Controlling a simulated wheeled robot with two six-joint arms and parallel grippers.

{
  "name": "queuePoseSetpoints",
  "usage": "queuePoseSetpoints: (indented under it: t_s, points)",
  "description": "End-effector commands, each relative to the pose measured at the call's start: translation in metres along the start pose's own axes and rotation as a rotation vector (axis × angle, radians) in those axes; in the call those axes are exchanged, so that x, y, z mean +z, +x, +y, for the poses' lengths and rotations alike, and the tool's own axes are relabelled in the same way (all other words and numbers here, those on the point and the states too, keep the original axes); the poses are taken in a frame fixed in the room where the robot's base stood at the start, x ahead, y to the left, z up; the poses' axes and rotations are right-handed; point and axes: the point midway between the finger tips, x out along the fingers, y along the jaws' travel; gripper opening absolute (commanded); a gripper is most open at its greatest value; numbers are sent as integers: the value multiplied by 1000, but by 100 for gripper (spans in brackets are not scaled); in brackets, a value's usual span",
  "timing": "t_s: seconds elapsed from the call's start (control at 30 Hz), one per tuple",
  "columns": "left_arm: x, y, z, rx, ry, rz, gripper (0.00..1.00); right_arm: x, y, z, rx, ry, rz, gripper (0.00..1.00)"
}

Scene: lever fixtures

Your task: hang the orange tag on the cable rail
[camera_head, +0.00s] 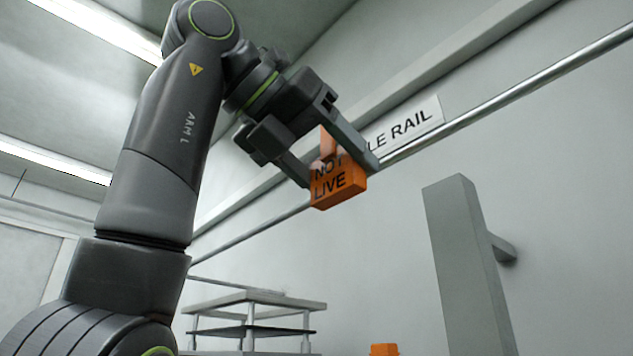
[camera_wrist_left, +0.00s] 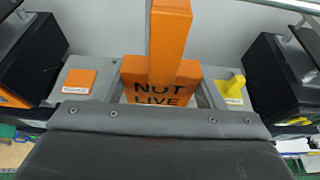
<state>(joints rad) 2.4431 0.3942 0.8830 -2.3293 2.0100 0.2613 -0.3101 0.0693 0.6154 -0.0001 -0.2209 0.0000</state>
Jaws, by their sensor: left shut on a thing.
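My left gripper (camera_head: 337,168) is shut on the orange tag (camera_head: 340,188), a thick block reading "NOT LIVE". It holds the tag up high, lettering facing the camera. In the left wrist view the tag (camera_wrist_left: 165,75) shows its lettered block and a long orange upright part. The cable rail (camera_head: 510,101) is a thin metal rod slanting along the wall. In the head view the tag and fingers overlap the rail's line, hiding part of it. I cannot tell whether the tag touches the rail. My right gripper is not in view.
A sign ending "LE RAIL" (camera_head: 405,123) is on the wall, partly covered by a finger. A grey post (camera_head: 465,265) stands at right, a shelf rack (camera_head: 255,296) at lower left.

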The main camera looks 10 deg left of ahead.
Motion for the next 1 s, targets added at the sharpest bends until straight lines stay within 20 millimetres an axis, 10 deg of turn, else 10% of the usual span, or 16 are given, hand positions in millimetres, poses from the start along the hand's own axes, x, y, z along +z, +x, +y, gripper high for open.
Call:
queuePoseSetpoints:
  t_s: [1.0]
  points:
    - [31, 73, 0, -1, 0, 1, 41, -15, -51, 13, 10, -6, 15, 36]
